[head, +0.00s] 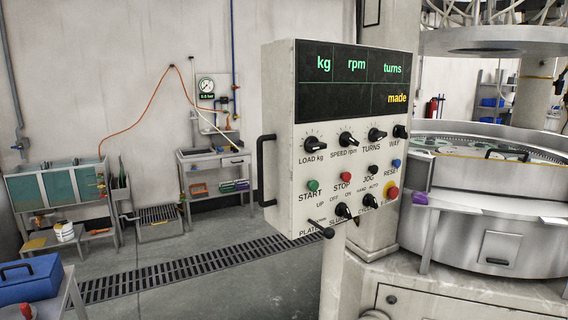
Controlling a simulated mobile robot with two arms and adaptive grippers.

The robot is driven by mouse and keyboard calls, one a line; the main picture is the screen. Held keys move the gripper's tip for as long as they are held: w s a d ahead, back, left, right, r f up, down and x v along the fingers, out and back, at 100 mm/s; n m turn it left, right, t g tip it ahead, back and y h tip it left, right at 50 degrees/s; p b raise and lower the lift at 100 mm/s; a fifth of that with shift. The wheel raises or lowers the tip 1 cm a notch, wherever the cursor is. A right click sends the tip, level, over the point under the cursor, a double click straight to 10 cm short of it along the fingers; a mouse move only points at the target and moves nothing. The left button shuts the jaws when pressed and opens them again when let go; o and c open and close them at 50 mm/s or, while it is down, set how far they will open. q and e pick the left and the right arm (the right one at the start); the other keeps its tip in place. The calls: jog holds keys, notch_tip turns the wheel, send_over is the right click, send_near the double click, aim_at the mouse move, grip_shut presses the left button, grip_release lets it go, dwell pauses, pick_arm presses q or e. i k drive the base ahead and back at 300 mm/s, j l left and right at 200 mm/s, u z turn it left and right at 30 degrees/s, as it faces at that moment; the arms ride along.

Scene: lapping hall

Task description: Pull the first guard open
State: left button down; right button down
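A large round lapping machine (490,225) stands at the right, cut off by the picture edge. A curved pale guard wall (450,128) rings its plate (465,146). A black bar handle (507,153) shows at the near side of the ring, and the guard there looks closed. I cannot tell which section is the first guard. Part of the ring is hidden behind the control box. Neither of my grippers is in view.
A control box (281,150) with knobs, buttons, a side handle (262,170) and a short lever (320,229) stands in front of the machine. A sink bench (215,160) and a tank (55,185) line the wall. A blue toolbox (30,280) sits lower left. Floor (220,280) between is clear.

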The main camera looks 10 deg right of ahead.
aim_at(524, 179)
jog(key=z, duration=1.45)
jog(key=i+l+u, duration=0.1)
jog(key=u, duration=0.35)
jog(key=i+l+u, duration=0.25)
jog(key=u, duration=0.2)
jog(key=i, duration=0.05)
